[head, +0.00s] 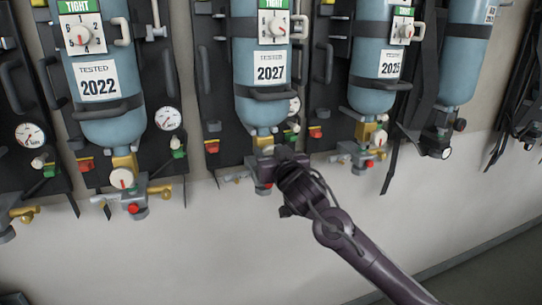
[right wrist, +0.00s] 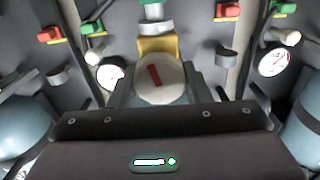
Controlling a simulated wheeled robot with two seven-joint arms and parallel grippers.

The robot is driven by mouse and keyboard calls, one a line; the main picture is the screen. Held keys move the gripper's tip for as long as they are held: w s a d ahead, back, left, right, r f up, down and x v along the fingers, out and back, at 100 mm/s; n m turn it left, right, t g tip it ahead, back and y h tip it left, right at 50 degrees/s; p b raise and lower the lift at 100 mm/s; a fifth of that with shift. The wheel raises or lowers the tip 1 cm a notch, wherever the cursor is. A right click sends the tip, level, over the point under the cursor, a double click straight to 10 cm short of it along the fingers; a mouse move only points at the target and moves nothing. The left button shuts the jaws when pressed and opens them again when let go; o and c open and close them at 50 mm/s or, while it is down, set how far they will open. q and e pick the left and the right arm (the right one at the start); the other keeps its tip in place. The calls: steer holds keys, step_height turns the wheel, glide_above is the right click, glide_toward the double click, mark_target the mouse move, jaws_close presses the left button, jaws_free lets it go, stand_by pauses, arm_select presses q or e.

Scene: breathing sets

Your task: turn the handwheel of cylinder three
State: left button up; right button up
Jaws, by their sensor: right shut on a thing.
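My right gripper (head: 268,163) is at the valve under the blue cylinder tagged 2027 (head: 262,112). The right wrist view shows its jaws shut on a round pale handwheel (right wrist: 162,82) with a red mark, one finger on each side. The red mark is tilted a little from upright. Brass valve body (right wrist: 157,47) shows behind the wheel. In the head view my gripper hides this handwheel. The cylinder has a green TIGHT label and a dial (head: 274,27). I cannot read a cylinder number three. My left gripper is not in view.
Neighbouring cylinders tagged 2022 (head: 109,123) and 2025 (head: 373,93) hang on black backplates, with another further right. Gauges (head: 168,118), red and green fittings and hanging straps (head: 391,165) crowd the valves. The pale wall (head: 190,250) below is clear.

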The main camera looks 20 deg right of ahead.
steer(key=n+b, duration=0.2)
steer(key=n, duration=0.3)
steer(key=shift+a+f+n, duration=0.1)
steer(key=shift+f+n, duration=0.05)
steer(key=shift+n, duration=0.15)
steer(key=shift+a+n+b, duration=0.1)
steer(key=shift+n+b, duration=0.95)
steer(key=shift+n, duration=0.85)
steer(key=o, duration=1)
steer(key=s+b, duration=0.2)
steer(key=s, duration=0.5)
steer(key=shift+s, duration=0.4)
